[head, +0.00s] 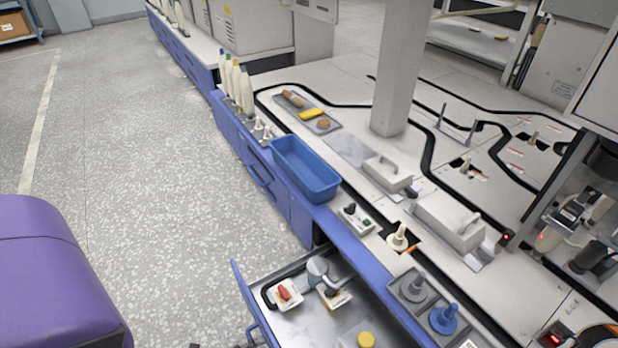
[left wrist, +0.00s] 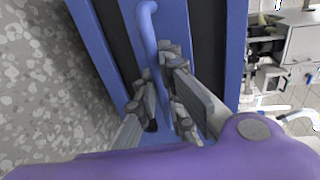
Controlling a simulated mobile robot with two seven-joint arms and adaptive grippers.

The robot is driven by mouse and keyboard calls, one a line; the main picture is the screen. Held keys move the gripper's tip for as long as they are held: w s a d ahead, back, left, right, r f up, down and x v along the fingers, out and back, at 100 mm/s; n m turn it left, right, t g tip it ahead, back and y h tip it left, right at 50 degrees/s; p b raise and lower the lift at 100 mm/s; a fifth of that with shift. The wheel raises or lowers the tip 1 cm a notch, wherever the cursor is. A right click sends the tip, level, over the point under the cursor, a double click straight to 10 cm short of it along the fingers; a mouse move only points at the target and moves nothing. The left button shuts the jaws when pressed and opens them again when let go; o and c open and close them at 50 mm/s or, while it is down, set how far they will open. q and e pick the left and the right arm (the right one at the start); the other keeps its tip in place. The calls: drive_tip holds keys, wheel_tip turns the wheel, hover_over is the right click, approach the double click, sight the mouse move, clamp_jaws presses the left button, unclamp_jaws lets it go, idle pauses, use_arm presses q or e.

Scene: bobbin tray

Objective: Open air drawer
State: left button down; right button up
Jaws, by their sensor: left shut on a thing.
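In the left wrist view my left gripper (left wrist: 160,75) is shut on a blue drawer handle (left wrist: 148,28), with a finger on each side of the bar. The handle is fixed to a blue drawer front (left wrist: 120,45), with dark gaps on both sides. In the head view an open drawer (head: 244,290) juts from the blue cabinet at the bottom centre. It holds small white trays, a grey cylindrical part (head: 317,267) and a yellow round piece (head: 365,339). The left fingers cannot be made out in the head view. My right gripper is not in view.
A blue bin (head: 322,188), white bobbins (head: 398,238), a blue bobbin (head: 443,318) and a grey tray with a yellow piece (head: 312,113) stand on the counter. Another closed drawer lies further along the cabinet.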

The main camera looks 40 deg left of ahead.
use_arm(q)
drive_tip(key=v, duration=0.2)
drive_tip(key=shift+s+a+f, duration=0.1)
drive_tip(key=shift+s+f, duration=0.1)
drive_tip(key=shift+s, duration=0.15)
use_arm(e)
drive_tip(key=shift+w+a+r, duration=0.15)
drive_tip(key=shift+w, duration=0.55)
use_arm(q)
drive_tip(key=c, duration=2.1)
unclamp_jaws()
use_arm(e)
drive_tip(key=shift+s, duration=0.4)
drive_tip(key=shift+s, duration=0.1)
use_arm(q)
drive_tip(key=v, duration=1.1)
drive_tip(key=shift+s+a+r, duration=0.1)
drive_tip(key=shift+s+a, duration=0.05)
drive_tip(key=shift+s, duration=0.2)
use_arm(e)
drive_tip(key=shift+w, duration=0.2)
